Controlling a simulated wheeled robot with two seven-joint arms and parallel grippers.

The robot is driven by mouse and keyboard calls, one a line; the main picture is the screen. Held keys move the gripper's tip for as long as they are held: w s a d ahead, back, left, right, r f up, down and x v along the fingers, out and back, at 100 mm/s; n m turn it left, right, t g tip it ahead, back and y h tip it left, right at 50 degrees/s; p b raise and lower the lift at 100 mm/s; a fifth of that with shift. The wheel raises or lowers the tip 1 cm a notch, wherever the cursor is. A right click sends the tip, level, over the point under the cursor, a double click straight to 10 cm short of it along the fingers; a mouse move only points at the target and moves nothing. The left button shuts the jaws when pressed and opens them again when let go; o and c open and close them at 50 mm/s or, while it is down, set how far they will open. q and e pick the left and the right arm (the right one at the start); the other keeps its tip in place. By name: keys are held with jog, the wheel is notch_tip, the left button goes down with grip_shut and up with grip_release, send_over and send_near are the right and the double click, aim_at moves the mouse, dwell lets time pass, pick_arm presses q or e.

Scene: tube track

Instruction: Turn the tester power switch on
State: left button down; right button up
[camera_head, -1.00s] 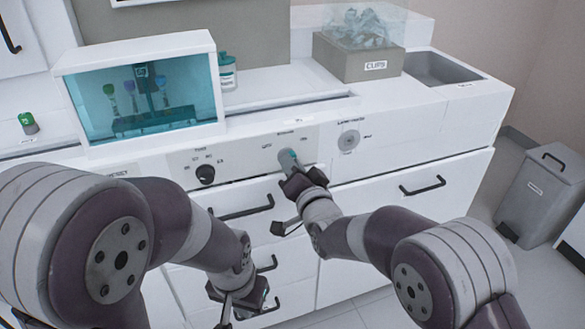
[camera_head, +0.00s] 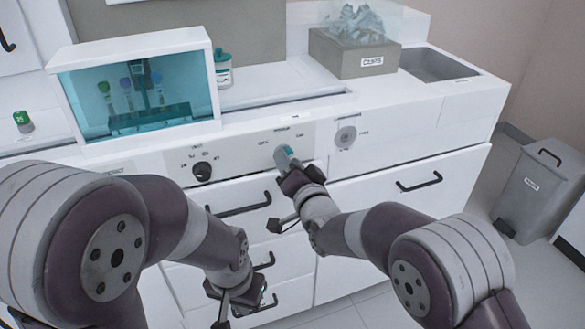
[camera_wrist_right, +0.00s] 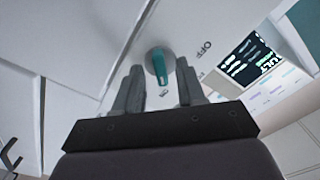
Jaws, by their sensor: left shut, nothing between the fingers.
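The tester power switch (camera_head: 284,155) is a knob with a teal pointer on the white front panel. In the right wrist view the teal pointer (camera_wrist_right: 160,66) shows between my fingertips, with an OFF label up and to its right. My right gripper (camera_wrist_right: 160,75) is open, one finger on each side of the switch; I cannot tell whether either touches it. In the head view my right gripper (camera_head: 291,173) is at the switch and partly covers it. My left gripper (camera_head: 222,318) is low in front of the drawers, shut and empty.
A black knob (camera_head: 202,171) is left on the same panel, and a round grey lock-like part (camera_head: 346,137) is right. Drawer handles (camera_head: 239,210) stick out below. A glass-fronted cabinet with tubes (camera_head: 135,40) stands on the counter. A grey bin (camera_head: 538,190) is at right.

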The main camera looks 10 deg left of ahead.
jog(key=p+v, duration=0.1)
jog(key=v, duration=1.1)
jog(key=shift+s+d+p, duration=0.2)
jog(key=shift+p, duration=0.2)
